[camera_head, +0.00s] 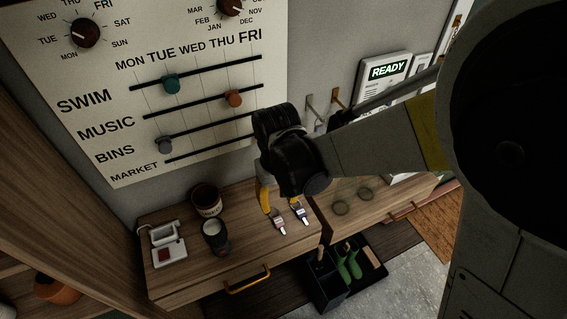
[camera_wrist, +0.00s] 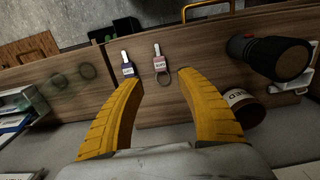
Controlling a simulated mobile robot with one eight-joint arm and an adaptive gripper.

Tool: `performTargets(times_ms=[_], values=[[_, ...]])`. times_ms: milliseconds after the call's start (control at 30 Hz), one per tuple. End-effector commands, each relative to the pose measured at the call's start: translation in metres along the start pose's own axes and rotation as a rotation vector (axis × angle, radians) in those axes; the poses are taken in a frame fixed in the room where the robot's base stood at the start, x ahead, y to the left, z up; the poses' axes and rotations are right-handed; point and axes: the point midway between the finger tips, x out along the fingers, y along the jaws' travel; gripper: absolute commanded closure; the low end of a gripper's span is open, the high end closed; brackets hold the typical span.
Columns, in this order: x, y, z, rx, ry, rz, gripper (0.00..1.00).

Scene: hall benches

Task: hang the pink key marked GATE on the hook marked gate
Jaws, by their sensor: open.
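A pink key (camera_head: 279,221) with a metal ring lies on the wooden bench top (camera_head: 240,240). It also shows in the wrist view (camera_wrist: 159,63), between and just beyond my fingertips; its lettering is too small to read. A blue key (camera_head: 300,213) lies beside it, near the other finger in the wrist view (camera_wrist: 127,67). My gripper (camera_head: 278,203) is open and empty above the bench, with its yellow fingers pointing down at the keys. Wall hooks (camera_head: 336,97) show behind my arm, partly hidden; I cannot read any hook's mark.
A dark flashlight (camera_head: 215,237), a labelled cup (camera_head: 206,201) and a white device (camera_head: 168,244) stand left of the keys. A slider board (camera_head: 180,100) covers the wall.

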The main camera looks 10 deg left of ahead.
Motion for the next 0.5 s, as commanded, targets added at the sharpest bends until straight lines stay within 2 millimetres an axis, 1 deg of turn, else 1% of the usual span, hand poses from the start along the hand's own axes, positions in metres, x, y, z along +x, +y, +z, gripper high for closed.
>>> performTargets(times_ms=[33, 500], values=[[0.006, 0.0, 0.0, 0.0, 0.0, 0.0, 0.56], [0.056, 0.0, 0.0, 0.001, 0.001, 0.0, 0.56]])
